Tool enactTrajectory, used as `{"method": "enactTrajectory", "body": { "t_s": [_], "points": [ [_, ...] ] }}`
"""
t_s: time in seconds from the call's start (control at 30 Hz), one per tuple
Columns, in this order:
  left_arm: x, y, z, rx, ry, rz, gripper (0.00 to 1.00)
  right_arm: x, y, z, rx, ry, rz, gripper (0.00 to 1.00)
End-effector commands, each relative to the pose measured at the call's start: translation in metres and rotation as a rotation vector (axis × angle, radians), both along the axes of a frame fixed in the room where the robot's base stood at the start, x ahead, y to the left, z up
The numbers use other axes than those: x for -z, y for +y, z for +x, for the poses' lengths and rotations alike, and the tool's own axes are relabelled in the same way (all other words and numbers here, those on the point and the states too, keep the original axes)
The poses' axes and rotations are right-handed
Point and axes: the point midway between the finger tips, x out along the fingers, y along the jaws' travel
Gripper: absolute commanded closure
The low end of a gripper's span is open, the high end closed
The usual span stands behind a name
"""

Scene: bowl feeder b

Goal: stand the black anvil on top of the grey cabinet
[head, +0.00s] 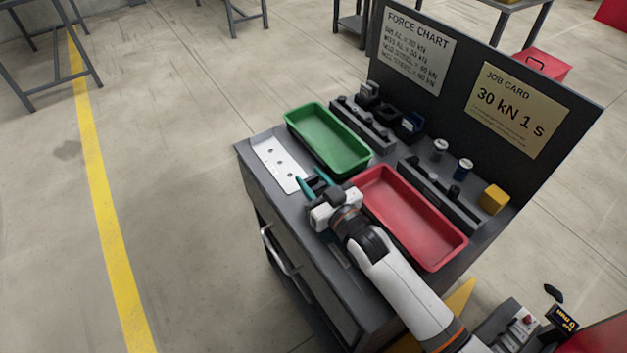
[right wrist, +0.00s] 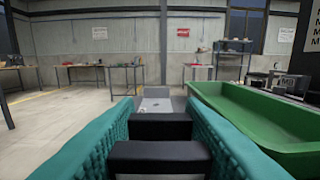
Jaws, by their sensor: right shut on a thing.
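My right gripper (head: 313,180) has teal fingers and is over the near left part of the grey cabinet (head: 299,212), close to the green tray. In the right wrist view the fingers are shut on a black blocky piece, the black anvil (right wrist: 160,158), which shows two dark raised parts between them. In the head view the piece is mostly hidden by the fingers and wrist. I cannot tell whether its underside touches the cabinet top. My left gripper is not in view.
A white plate with holes (head: 280,163) lies on the cabinet top. The green tray (head: 323,134) and red tray (head: 411,215) take up the middle. Racks with dark tools (head: 410,126), a yellow block (head: 494,199) and an upright sign panel (head: 456,62) are at the back.

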Motion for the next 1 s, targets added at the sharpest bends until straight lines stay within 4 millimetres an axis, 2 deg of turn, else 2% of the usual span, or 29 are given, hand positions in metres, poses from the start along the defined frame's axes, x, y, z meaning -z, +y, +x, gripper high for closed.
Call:
{"method": "enactTrajectory", "body": {
  "t_s": [0.37, 0.4, 0.5, 0.53, 0.87, 1.0],
  "points": [
    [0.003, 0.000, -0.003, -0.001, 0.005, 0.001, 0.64, 0.003, 0.001, 0.000, -0.001, -0.004, 0.004, 0.98],
    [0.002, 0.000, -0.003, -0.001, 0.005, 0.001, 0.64, 0.004, 0.000, 0.000, 0.000, -0.001, 0.002, 0.60],
    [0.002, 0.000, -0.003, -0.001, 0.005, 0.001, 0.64, 0.003, 0.000, 0.000, 0.000, -0.001, 0.002, 0.44],
    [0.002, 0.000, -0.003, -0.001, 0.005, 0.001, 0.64, 0.003, 0.000, 0.000, 0.000, -0.001, 0.002, 0.42],
    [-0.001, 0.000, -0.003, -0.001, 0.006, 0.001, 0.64, -0.002, 0.000, 0.000, 0.000, -0.001, 0.002, 0.42],
    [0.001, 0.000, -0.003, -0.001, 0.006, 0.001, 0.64, 0.002, -0.010, -0.016, 0.000, 0.001, 0.000, 0.42]
  ]
}}
